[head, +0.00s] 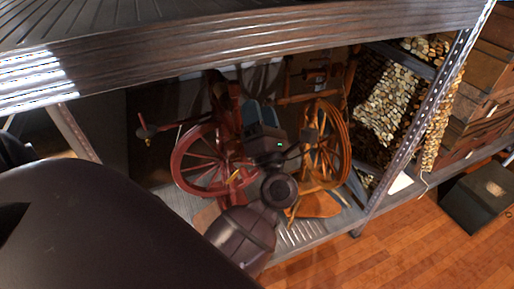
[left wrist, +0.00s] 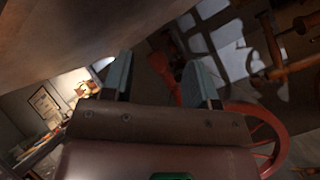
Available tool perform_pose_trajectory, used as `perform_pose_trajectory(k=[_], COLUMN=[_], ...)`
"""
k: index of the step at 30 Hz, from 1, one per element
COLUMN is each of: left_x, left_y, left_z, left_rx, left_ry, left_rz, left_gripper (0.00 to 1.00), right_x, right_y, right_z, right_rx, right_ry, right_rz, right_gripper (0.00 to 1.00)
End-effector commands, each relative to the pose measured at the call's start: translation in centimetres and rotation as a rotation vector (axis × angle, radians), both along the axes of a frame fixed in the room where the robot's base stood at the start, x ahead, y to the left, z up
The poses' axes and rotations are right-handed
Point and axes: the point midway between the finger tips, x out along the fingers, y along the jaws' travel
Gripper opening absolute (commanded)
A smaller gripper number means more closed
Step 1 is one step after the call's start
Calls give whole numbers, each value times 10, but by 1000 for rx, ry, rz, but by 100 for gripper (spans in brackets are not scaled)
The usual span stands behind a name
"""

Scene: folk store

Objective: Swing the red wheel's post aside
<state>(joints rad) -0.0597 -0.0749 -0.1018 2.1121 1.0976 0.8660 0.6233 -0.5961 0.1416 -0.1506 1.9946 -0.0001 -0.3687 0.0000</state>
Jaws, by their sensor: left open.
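The red wheel (head: 205,160) is a spoked spinning wheel on the lower shelf, with its red post (head: 226,112) rising at its right side. My left gripper (head: 260,112) reaches in under the upper shelf, just right of the post in the head view. In the left wrist view the left gripper (left wrist: 160,75) is open, its two teal fingers apart. A red upright part (left wrist: 164,70), probably the post, shows between the fingers, nearer the right one; I cannot tell whether they touch. The red wheel's rim (left wrist: 282,135) shows at lower right there. My right gripper is not in view.
A brown wooden spinning wheel (head: 327,145) stands close to the right of my gripper. The upper shelf's edge (head: 240,52) hangs above. A metal shelf upright (head: 415,115) and strings of pale pieces (head: 385,105) are at right.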

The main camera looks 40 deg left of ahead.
Motion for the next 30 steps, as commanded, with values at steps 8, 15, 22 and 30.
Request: perform_pose_trajectory(k=[8, 15, 22, 30], left_x=[2, 2, -2, -11], left_y=[-21, -38, -50, -59], left_z=[-30, -65, -101, -141], left_rx=[348, 613, 826, 1032], left_ry=[265, 476, 651, 823], left_rz=[-35, -68, -97, -132], left_gripper=[54, 54, 54, 54], right_x=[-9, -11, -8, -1], right_y=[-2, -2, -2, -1], right_z=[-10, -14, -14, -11], right_rx=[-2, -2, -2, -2], right_ry=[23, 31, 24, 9], right_rz=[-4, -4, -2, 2], right_gripper=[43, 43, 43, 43])
